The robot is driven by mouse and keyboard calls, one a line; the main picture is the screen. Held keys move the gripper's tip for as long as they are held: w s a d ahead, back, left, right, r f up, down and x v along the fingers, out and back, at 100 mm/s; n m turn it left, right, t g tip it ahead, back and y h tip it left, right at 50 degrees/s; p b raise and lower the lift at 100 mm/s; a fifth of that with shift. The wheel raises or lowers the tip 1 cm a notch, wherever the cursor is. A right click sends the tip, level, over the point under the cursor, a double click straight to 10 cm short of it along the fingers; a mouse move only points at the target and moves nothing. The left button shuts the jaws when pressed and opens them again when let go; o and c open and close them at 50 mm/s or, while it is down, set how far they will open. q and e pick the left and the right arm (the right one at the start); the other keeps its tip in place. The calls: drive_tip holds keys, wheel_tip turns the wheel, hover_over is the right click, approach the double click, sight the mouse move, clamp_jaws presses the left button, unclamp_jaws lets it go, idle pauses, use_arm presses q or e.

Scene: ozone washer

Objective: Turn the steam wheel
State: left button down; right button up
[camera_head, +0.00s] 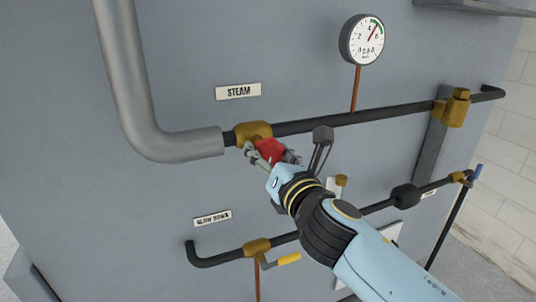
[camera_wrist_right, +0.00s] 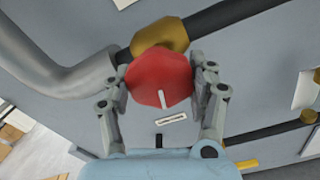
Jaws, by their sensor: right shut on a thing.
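The steam wheel (camera_head: 269,151) is a red knob on a brass valve body (camera_head: 253,133), in the upper black pipe below the STEAM label (camera_head: 238,91). In the right wrist view the red wheel (camera_wrist_right: 160,78) fills the space between the fingers, with a white mark on its face pointing down and slightly right. My right gripper (camera_head: 266,155) is shut on the wheel, one finger on each side of its rim; the fingers also show in the wrist view (camera_wrist_right: 160,85). The gripper hides part of the wheel in the head view. My left gripper is not in view.
A thick grey pipe (camera_head: 130,85) bends into the valve from the left. A pressure gauge (camera_head: 364,40) stands above the pipe. Below is a lower pipe with a yellow-handled valve (camera_head: 288,259) near the BLOW DOWN label (camera_head: 212,218). A blue-handled valve (camera_head: 477,172) sits at right.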

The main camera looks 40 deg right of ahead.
drive_tip(key=shift+f, duration=0.2)
idle(0.4)
drive_tip(key=o, duration=1.2)
drive_tip(key=shift+r, duration=0.1)
drive_tip(key=v, duration=1.2)
